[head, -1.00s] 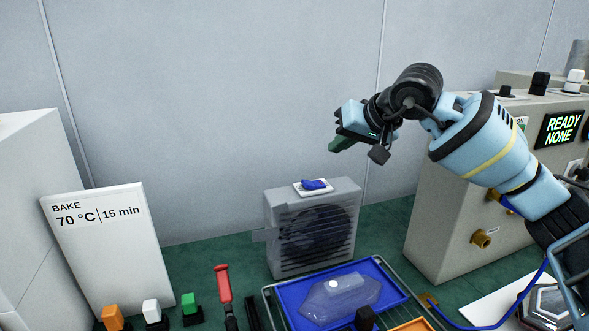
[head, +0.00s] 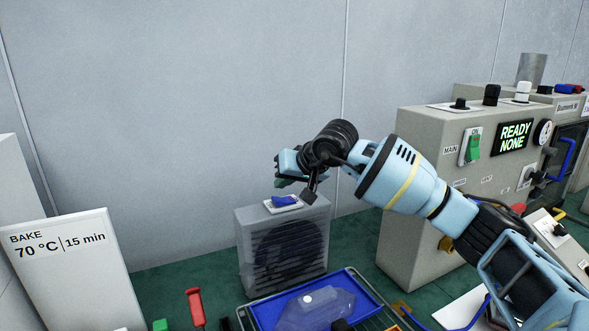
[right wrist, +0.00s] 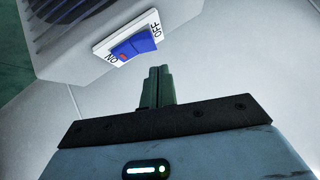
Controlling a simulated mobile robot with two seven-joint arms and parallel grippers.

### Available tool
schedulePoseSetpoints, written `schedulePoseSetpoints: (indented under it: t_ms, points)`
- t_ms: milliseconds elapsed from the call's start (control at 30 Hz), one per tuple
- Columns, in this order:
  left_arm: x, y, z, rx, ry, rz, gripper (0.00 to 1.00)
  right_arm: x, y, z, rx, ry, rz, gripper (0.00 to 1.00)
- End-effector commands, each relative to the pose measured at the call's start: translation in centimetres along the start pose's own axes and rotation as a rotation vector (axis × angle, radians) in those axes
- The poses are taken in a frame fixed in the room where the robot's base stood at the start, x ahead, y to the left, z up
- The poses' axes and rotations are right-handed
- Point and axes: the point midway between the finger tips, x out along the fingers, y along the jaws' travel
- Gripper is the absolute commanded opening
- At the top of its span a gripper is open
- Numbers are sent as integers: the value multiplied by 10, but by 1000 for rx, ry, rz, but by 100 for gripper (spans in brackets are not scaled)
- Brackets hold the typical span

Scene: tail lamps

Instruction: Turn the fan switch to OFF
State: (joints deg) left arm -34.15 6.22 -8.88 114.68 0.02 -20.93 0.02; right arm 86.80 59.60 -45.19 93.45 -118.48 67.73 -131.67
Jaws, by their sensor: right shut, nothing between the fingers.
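The fan (head: 285,248) is a grey box with a slatted front, standing on the green bench. Its blue rocker switch (head: 285,201) sits on a white plate on top. In the right wrist view the switch (right wrist: 134,45) has ON printed at its left end and OFF at its right end. A small red mark shows near the ON end; I cannot tell for sure which end is pressed. My right gripper (head: 283,183) is shut and empty, just above the switch. Its green fingertips (right wrist: 158,70) look close to the OFF side, seemingly apart from it. My left gripper is out of view.
A blue tray (head: 367,284) with a clear bag (head: 318,305) lies in front of the fan. A grey machine (head: 418,150) with a lit READY NONE display stands right. A BAKE sign (head: 70,275) and a red-handled tool (head: 195,306) are left. The wall is behind.

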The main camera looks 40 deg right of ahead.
Motion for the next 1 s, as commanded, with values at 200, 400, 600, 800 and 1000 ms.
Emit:
schedulePoseSetpoints:
  t_ms: [200,400,600,800,1000]
  points:
    - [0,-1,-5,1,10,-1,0,14,0,15,0,1,1,0]
    - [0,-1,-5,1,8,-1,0,18,0,19,1,2,0,0]
    - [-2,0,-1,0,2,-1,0,18,0,18,1,1,0,0]
    - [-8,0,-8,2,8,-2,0,17,-6,18,-58,3,53,0]
    - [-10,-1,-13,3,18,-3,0,28,-14,28,-80,2,80,0]
